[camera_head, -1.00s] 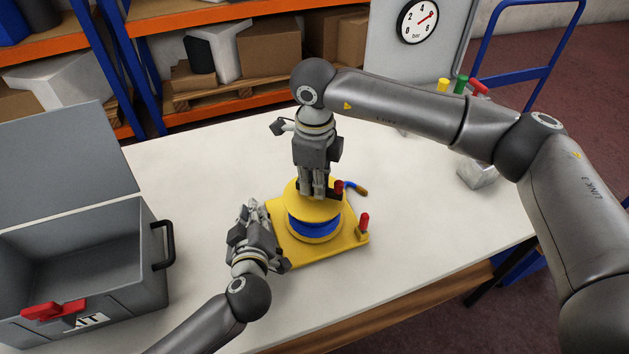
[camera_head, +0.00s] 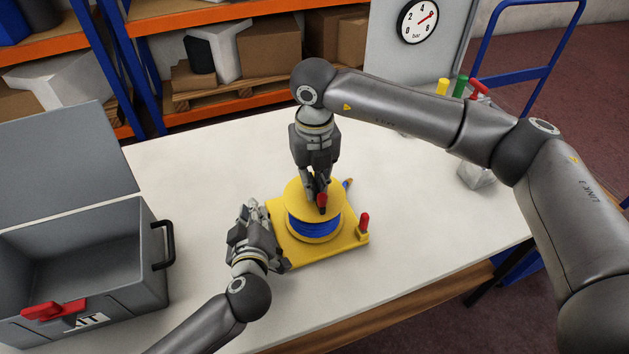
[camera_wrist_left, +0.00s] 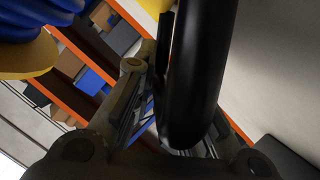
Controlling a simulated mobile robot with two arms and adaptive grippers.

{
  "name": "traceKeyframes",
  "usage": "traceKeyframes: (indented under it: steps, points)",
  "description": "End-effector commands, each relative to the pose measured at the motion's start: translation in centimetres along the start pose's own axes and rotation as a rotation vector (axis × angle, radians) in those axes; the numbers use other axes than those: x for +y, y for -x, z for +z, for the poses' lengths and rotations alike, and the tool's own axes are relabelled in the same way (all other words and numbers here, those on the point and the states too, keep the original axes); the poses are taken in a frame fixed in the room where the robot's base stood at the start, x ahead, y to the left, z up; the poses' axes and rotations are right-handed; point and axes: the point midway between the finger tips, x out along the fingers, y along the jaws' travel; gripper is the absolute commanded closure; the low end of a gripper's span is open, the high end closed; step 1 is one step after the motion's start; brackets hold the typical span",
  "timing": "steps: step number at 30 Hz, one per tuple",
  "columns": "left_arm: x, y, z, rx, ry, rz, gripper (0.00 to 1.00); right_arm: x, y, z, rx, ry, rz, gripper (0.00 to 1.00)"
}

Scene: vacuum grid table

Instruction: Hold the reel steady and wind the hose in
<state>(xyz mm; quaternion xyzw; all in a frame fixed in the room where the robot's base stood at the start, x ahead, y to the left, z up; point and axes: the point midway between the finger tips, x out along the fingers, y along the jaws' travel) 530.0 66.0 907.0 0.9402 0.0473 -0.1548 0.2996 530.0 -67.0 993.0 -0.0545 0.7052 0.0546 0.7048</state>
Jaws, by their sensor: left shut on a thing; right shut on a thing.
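The hose reel stands on the table, with a yellow flange (camera_head: 301,210) on a yellow base plate (camera_head: 303,252). Blue hose (camera_head: 314,226) is wound round its drum. A short end with a brass-coloured tip (camera_head: 348,183) shows behind the reel. My right gripper (camera_head: 316,196) is above the flange, shut on the red crank knob (camera_head: 322,202). My left gripper (camera_head: 257,213) is at the base's left side, shut on a black rounded bar, which shows between its fingers in the left wrist view (camera_wrist_left: 200,75). The bar's join to the base is hidden.
A red-topped peg (camera_head: 364,222) stands at the base's right corner. An open grey case (camera_head: 150,275) sits at the table's left. A panel with a pressure gauge (camera_head: 418,21) and coloured valves (camera_head: 460,85) are at the back right. Table around the reel is clear.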

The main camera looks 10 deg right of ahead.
Motion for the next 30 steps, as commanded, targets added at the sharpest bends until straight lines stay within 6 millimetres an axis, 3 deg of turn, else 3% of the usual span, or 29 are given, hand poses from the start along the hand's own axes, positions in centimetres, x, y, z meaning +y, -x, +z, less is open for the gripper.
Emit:
traceKeyframes:
  steps: [30]
  points:
    - [-0.33,-0.05,0.07,0.000,-0.005,-0.009,1.00,-0.09,0.09,0.10,-0.003,-0.967,0.001,1.00]
